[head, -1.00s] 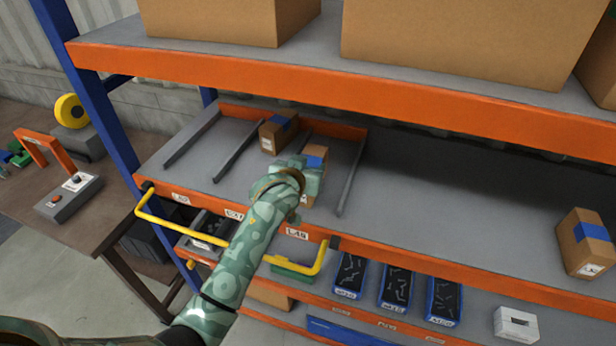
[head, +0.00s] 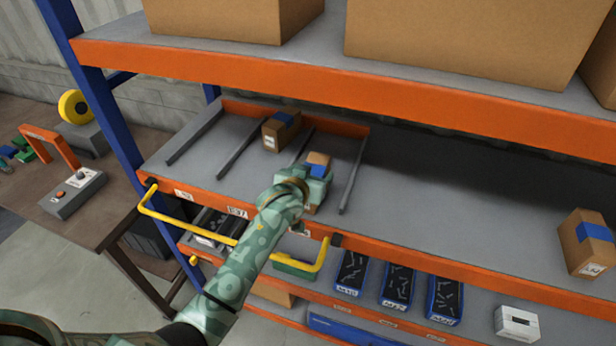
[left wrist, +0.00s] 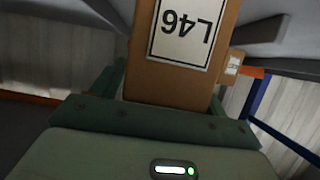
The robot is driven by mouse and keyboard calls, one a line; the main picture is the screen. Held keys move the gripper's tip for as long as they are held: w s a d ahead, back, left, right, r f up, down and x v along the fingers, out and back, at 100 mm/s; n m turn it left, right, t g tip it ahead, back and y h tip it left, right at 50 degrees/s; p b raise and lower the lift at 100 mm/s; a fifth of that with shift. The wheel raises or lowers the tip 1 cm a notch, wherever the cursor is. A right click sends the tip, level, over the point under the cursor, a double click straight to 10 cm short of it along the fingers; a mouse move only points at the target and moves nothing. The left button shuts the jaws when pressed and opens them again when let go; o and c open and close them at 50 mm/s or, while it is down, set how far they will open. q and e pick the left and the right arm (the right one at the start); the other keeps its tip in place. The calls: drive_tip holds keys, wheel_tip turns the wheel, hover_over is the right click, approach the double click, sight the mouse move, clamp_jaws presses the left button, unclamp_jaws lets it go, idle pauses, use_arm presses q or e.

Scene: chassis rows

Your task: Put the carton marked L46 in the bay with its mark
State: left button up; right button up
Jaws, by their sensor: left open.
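The carton marked L46 (head: 319,159) is brown with blue tape and is in the rightmost divided bay (head: 350,160) on the middle shelf. The bay's front label is mostly hidden behind my arm. My left gripper (head: 316,188) is open at the carton's near side and hides its lower part. In the left wrist view the L46 label (left wrist: 184,30) appears upside down on the carton's face, close in front of the palm. I cannot tell whether the fingers touch the carton. My right gripper is not in view.
Another taped carton (head: 281,130) stands in the middle bay, and the left bay is empty. Grey dividers (head: 240,150) separate the bays. A yellow rail (head: 190,230) juts out in front. Another carton (head: 587,243) stands far right, with clear shelf between. The orange upper beam (head: 330,85) hangs above.

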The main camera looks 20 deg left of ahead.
use_arm(q)
drive_tip(key=v, duration=1.2)
